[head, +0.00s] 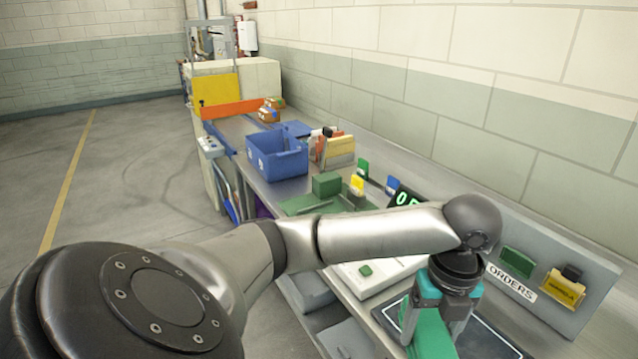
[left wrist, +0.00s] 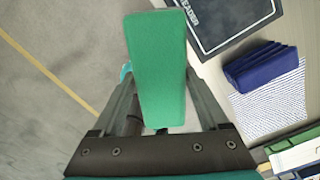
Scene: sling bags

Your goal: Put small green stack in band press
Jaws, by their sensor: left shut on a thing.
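My left gripper (head: 436,312) is shut on the small green stack (head: 430,338), above the right front part of the bench. In the left wrist view the green stack (left wrist: 157,70) stands between the two fingers of the gripper (left wrist: 160,95) as a smooth, flat-faced block. I cannot tell for sure which thing is the band press; a white unit with a green button (head: 366,270) sits on the bench behind my forearm, partly hidden. My right gripper is not in view.
A dark reader pad (left wrist: 228,18) lies close by. A folded dark blue cloth (left wrist: 262,66) lies on a patterned sheet. An orders rack (head: 515,285) stands along the wall. A blue bin (head: 277,160) and a green block (head: 326,184) are farther along the bench.

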